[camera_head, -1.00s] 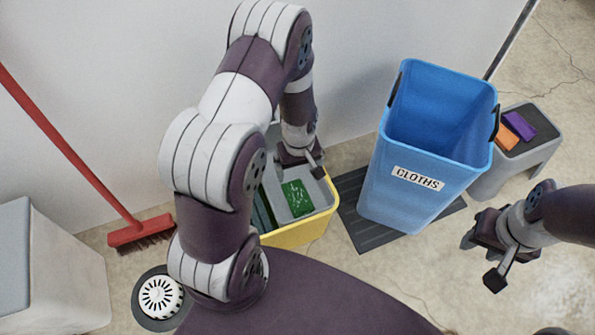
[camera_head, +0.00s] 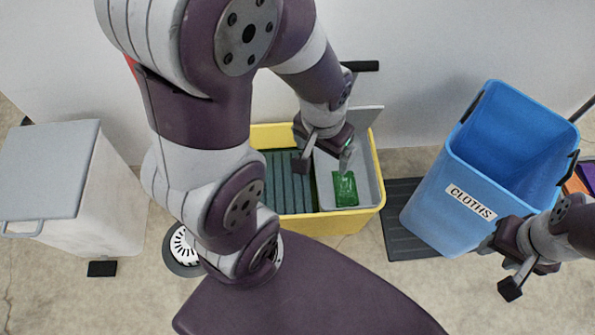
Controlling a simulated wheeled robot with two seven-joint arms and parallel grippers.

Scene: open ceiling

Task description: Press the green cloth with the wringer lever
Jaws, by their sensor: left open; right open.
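The green cloth (camera_head: 345,189) lies in the grey wringer basket (camera_head: 367,182) at the right side of the yellow bucket (camera_head: 340,222). A black-gripped lever (camera_head: 360,66) sticks out behind the bucket, partly hidden by my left arm. My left gripper (camera_head: 324,165) is open and points down just above and behind the cloth, near the basket; I cannot tell if it touches anything. My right gripper (camera_head: 496,270) is open and empty, low in front of the blue bin.
The blue bin (camera_head: 425,216) labelled CLOTHS stands on a dark mat (camera_head: 400,243) at the right. A grey-lidded white bin (camera_head: 70,210) is at the left. A round floor drain (camera_head: 183,250) lies near my base. A wall (camera_head: 420,60) runs behind the bucket.

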